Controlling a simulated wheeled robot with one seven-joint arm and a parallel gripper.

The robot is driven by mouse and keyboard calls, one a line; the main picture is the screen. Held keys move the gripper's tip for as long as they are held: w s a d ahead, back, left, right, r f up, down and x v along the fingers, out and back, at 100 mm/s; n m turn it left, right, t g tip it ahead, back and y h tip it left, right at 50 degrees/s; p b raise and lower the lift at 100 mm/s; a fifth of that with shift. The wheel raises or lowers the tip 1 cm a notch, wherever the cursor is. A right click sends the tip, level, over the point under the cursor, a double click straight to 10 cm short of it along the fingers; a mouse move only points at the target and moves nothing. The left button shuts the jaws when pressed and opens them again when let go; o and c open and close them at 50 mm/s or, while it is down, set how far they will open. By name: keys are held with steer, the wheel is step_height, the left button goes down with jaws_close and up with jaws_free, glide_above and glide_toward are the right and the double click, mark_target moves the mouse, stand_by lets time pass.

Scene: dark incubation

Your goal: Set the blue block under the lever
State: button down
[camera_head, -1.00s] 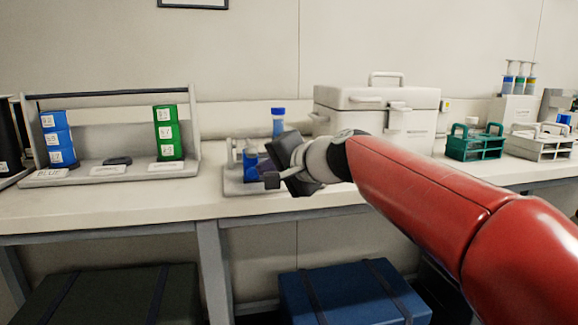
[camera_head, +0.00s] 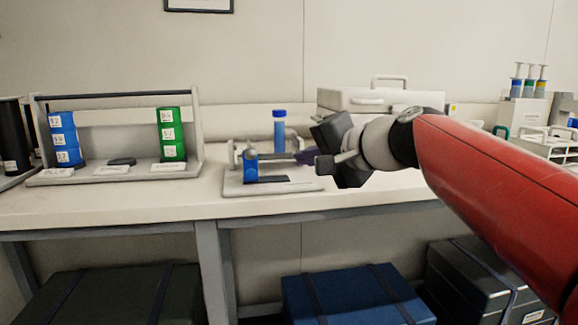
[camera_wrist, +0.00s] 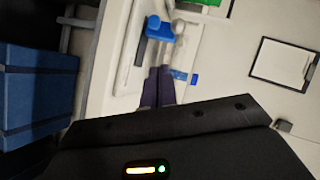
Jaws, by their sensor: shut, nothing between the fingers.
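A blue block (camera_head: 251,168) stands upright on the light base plate (camera_head: 233,188) of the small lever fixture. It also shows in the wrist view (camera_wrist: 160,29), just beyond my fingertips. The thin grey lever (camera_head: 272,158) runs roughly level at the height of the block's upper part; I cannot tell whether the block is under it or beside it. My gripper (camera_head: 298,157) is shut and empty at the fixture's right side, apart from the block. Its dark purple fingers (camera_wrist: 158,70) lie together in the wrist view.
A blue-capped tube (camera_head: 279,130) stands behind the fixture. A rack (camera_head: 105,95) with stacked blue and green labelled blocks is at left. A white lidded box (camera_head: 365,98) stands behind my gripper. Bench space (camera_head: 215,205) in front of the fixture is clear.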

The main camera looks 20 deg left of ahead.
steer(key=shift+v, duration=1.6)
